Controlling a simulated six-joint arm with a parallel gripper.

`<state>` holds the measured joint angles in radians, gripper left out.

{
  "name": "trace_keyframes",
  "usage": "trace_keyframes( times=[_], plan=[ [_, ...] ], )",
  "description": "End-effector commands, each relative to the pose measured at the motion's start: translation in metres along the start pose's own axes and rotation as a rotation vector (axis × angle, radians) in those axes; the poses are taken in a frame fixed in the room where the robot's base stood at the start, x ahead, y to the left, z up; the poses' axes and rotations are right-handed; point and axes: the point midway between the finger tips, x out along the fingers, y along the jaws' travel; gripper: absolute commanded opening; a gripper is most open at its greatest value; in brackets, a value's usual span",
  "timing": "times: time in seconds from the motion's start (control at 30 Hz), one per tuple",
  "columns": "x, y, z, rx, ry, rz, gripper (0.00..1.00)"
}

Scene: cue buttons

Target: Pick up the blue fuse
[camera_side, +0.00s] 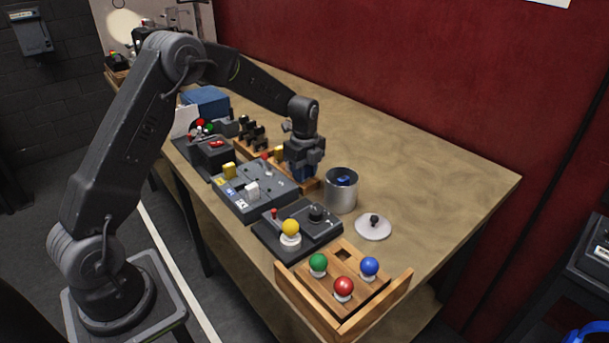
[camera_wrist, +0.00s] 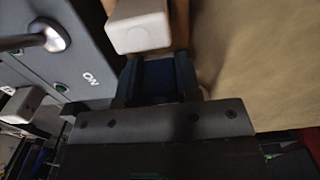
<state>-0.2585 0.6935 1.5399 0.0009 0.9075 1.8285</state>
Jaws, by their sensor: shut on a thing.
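My gripper (camera_side: 303,171) points down over the near end of a narrow wooden rack (camera_side: 311,186), behind the grey switch panel. It is shut on the blue fuse (camera_side: 299,174), which shows as a dark blue patch between the fingers. In the wrist view my gripper (camera_wrist: 160,82) has the dark blue fuse (camera_wrist: 159,70) between its two fingers. Most of the fuse is hidden by the gripper, and I cannot tell if its lower end is still in the rack.
A metal can (camera_side: 341,192) with something blue inside stands close right of my gripper, its lid (camera_side: 373,227) on the table. The grey switch panel (camera_side: 255,190) lies left. A yellow block (camera_side: 278,152) is behind. The table's right side is clear.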

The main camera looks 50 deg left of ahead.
Motion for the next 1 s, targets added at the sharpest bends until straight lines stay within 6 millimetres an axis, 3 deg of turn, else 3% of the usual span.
trace_keyframes(
  times=[0.33,0.57,1.0],
  plan=[
    [-0.007,0.000,0.000,0.000,0.000,-0.001,0.08],
    [-0.040,-0.001,0.000,0.001,0.000,-0.005,0.08],
    [-0.086,0.049,0.059,-0.003,0.000,-0.001,0.08]
  ],
)
